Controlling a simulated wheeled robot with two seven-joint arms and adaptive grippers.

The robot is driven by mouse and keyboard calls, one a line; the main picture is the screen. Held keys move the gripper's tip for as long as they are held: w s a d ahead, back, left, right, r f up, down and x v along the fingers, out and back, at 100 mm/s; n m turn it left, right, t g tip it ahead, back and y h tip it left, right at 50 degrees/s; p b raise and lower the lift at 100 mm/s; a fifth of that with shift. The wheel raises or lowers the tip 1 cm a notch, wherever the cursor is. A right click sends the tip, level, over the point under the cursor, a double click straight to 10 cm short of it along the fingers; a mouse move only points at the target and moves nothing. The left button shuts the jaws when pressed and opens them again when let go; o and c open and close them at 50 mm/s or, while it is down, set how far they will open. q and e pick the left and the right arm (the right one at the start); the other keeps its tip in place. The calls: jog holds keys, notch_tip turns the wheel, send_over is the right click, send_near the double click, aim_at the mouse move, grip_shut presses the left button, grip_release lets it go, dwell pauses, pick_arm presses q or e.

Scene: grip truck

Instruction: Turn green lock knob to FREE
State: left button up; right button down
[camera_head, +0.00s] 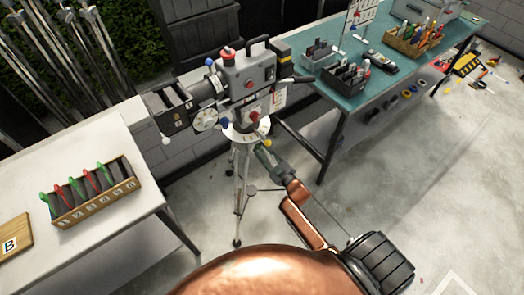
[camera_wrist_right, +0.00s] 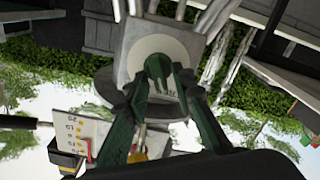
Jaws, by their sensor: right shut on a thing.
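The camera (camera_head: 245,80) stands on a silver tripod (camera_head: 240,180) in the middle of the head view. My right gripper (camera_head: 266,152) reaches up from below to the tripod head, under the camera body. In the right wrist view its dark fingers close on the green lock knob (camera_wrist_right: 158,68). The knob sits before a pale round dial on a grey block (camera_wrist_right: 130,58). Small lettering beside the knob is partly covered and I cannot read the setting. In the head view the gripper hides the knob. My left gripper is out of view.
A teal bench (camera_head: 345,93) with trays stands at the right. Red, blue and white knobs project from the camera.

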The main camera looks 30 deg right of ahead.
dwell(0.4)
jog(key=c, duration=2)
grip_release()
jog(key=s, duration=1.2)
jog(key=shift+d, duration=0.4)
jog(key=shift+f, duration=0.1)
